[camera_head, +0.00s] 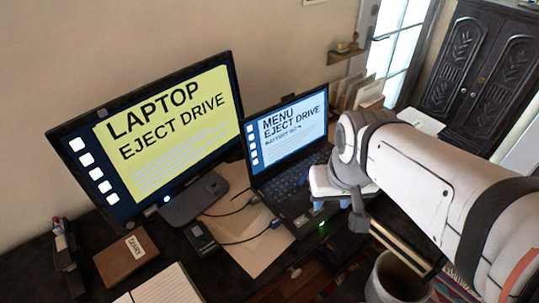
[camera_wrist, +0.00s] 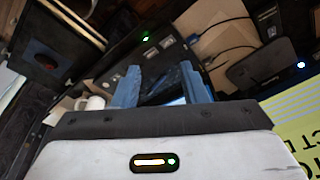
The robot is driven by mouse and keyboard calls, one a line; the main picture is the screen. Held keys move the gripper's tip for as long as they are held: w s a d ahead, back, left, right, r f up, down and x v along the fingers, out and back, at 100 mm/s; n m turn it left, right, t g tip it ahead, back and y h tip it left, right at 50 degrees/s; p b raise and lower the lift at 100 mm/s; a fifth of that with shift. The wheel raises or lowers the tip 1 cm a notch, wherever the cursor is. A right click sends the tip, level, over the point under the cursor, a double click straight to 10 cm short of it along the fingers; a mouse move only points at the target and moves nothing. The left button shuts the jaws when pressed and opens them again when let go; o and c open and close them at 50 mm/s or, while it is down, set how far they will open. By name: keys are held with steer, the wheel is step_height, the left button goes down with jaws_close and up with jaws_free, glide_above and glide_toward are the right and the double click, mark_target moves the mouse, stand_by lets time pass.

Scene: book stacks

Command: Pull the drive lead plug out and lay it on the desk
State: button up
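The small dark drive (camera_head: 202,238) lies on the desk (camera_head: 235,285) left of the laptop (camera_head: 290,185). A thin dark lead (camera_head: 240,242) runs from it across brown paper to the laptop's left side. The lead's plug (camera_head: 275,224) has a bluish end and sits at that side. The drive also shows in the wrist view (camera_wrist: 268,14).
A monitor (camera_head: 150,140) stands left of the laptop, and another lead ends near its base (camera_head: 195,200). A brown diary (camera_head: 127,258) and an open notebook (camera_head: 160,285) lie front left. A mug or bin (camera_head: 400,277) stands under my arm. Brown paper (camera_head: 255,252) covers desk left of the laptop.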

steer(key=f+n+g+h, duration=0.1)
steer(key=f+n, duration=0.1)
steer(key=w+a+f+n+g+h+b, duration=0.1)
steer(key=f, duration=0.1)
steer(key=w+a+f+n+g+h, duration=0.1)
steer(key=f+n, duration=0.1)
steer(key=shift+w+f+n, duration=0.25)
steer(key=shift+f+n, duration=0.05)
steer(key=shift+f, duration=0.1)
steer(key=n+t+h+b, duration=0.3)
steer(key=n+t+h, duration=0.5)
steer(key=n, duration=1.1)
glide_toward(271, 224)
steer(key=shift+w+d+f, duration=0.2)
steer(key=shift+w+d, duration=0.15)
steer(key=shift+w, duration=0.05)
steer(key=shift+d+g, duration=0.15)
steer(key=shift+g, duration=0.15)
steer(key=shift+b+x, duration=1.9)
steer(key=shift+x, duration=2.6)
steer(key=shift+r, duration=0.1)
